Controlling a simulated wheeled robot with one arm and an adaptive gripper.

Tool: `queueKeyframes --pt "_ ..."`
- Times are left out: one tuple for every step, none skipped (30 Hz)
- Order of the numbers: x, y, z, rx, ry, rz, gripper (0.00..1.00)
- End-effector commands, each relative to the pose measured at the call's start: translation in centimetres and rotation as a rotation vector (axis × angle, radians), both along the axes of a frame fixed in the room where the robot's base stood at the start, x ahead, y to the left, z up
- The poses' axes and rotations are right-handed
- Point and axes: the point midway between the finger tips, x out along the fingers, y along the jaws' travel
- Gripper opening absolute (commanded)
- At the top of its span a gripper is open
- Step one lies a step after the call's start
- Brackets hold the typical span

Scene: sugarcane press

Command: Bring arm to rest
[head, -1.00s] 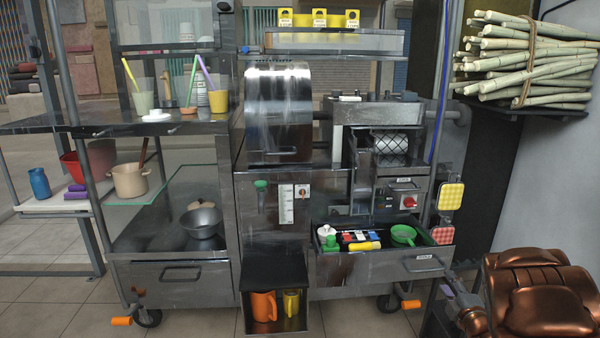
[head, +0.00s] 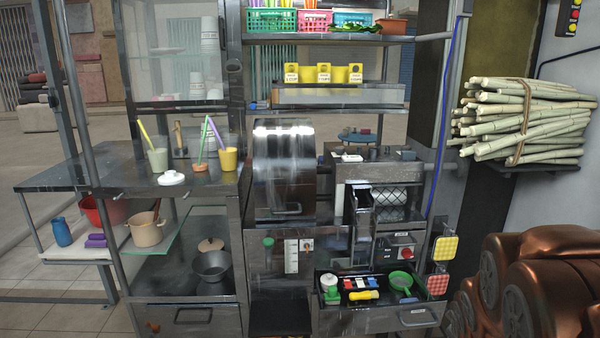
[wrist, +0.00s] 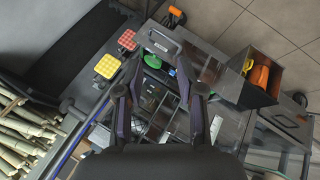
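My gripper (wrist: 160,68) shows in the wrist view with its two dark fingers spread apart and nothing between them. It hangs above the open drawer (wrist: 163,42), which shows behind and between the fingers. No contact with the drawer is visible. My copper-coloured arm (head: 550,290) is folded at the lower right of the head view. My gripper is out of the head view.
The steel press (head: 284,185) stands mid-view. Its open drawer (head: 385,322) holds a green strainer (head: 400,281) and small items. Sugarcane (head: 525,120) lies on a right wall shelf. Orange cups (wrist: 260,77) sit in a low bin.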

Motion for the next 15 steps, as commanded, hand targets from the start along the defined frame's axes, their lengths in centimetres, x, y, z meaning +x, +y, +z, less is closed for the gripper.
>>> queueKeyframes --pt "-1.2 1.1 2.7 0.034 0.021 -0.031 0.38" --pt "-2.2 1.7 3.3 0.057 0.044 -0.054 0.38" --pt "-3.4 2.5 4.1 0.087 0.071 -0.082 0.38" --pt "-4.3 3.2 4.8 0.108 0.09 -0.103 0.38" --pt "-5.3 3.8 5.5 0.129 0.112 -0.126 0.38" --pt "-6.6 4.7 6.4 0.157 0.138 -0.152 0.38" --pt "-7.7 5.3 7.0 0.176 0.165 -0.174 0.38" --pt "-8.6 6.0 7.7 0.197 0.185 -0.194 0.38" --pt "-10.1 6.9 8.7 0.223 0.216 -0.22 0.38" --pt "-11.1 7.6 9.4 0.241 0.239 -0.239 0.38" --pt "-12.2 8.3 10.2 0.26 0.264 -0.257 0.38" --pt "-13.7 9.3 11.1 0.284 0.299 -0.283 0.38" --pt "-14.8 10.0 11.8 0.301 0.322 -0.299 0.38" --pt "-16.0 10.7 12.6 0.316 0.35 -0.316 0.38" --pt "-17.6 11.5 13.7 0.334 0.383 -0.339 0.38"
